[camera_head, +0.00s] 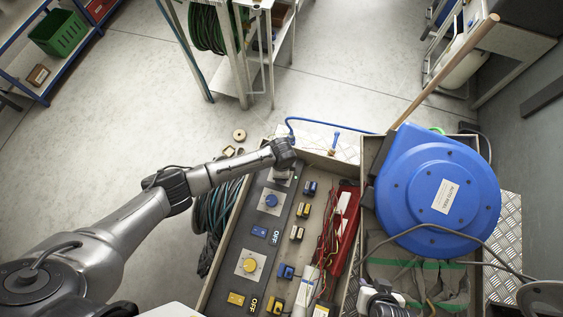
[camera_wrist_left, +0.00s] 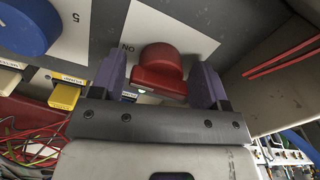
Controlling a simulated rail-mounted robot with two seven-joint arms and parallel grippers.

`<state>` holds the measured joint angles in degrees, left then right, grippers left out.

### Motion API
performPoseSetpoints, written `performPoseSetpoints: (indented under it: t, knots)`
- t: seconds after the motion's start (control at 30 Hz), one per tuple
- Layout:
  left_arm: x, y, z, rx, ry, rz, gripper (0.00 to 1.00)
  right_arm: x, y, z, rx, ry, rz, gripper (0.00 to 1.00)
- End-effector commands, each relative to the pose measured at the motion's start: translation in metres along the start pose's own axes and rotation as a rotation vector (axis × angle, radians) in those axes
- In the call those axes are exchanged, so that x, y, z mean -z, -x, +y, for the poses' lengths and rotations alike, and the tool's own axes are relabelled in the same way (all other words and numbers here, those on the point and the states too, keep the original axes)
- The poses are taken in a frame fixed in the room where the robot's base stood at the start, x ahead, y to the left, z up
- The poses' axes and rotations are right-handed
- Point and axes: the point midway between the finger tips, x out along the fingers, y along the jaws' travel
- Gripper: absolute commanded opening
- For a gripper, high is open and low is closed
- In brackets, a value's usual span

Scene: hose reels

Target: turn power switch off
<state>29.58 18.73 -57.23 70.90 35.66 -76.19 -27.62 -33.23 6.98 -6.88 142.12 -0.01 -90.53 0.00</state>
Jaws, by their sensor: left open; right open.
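A red rotary switch knob (camera_wrist_left: 160,70) sits on a white plate marked ON, which reads upside down in the left wrist view. My left gripper (camera_head: 284,160) is over the far end of the grey switch panel (camera_head: 225,291). Its purple fingers are open, one on each side of the red knob; I cannot tell whether they touch it. In the head view the gripper hides most of this switch. A blue knob (camera_head: 270,201) and a yellow knob (camera_head: 249,265) stand nearer on the panel. My right gripper (camera_head: 380,294) is open at the bottom, partly cut off, apart from the panel.
Red wires (camera_head: 328,228) and small blue and yellow connectors lie right of the panel. A large blue hose reel (camera_head: 437,190) stands farther right with a wooden handle (camera_head: 443,73) behind it. The floor at the left is open.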

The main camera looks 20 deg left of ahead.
Motion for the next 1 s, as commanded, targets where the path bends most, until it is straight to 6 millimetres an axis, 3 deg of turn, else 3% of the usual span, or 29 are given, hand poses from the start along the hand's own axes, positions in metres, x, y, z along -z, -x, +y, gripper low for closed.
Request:
performPoseSetpoints:
  t: [0.2, 0.57, 1.0]
  knots:
    - [0.0, 0.0, 0.0, 0.0, 0.0, 0.0, 0.67, 0.0, 0.0, 0.0, 0.001, -0.001, 0.0, 0.43]
    - [0.0, 0.0, 0.0, 0.0, 0.0, 0.0, 0.34, 0.0, 0.0, -0.001, 0.002, -0.003, 0.0, 0.43]
    - [0.001, 0.004, 0.001, -0.003, 0.147, 0.001, 0.34, 0.006, 0.019, 0.0, 0.002, -0.003, 0.0, 0.43]
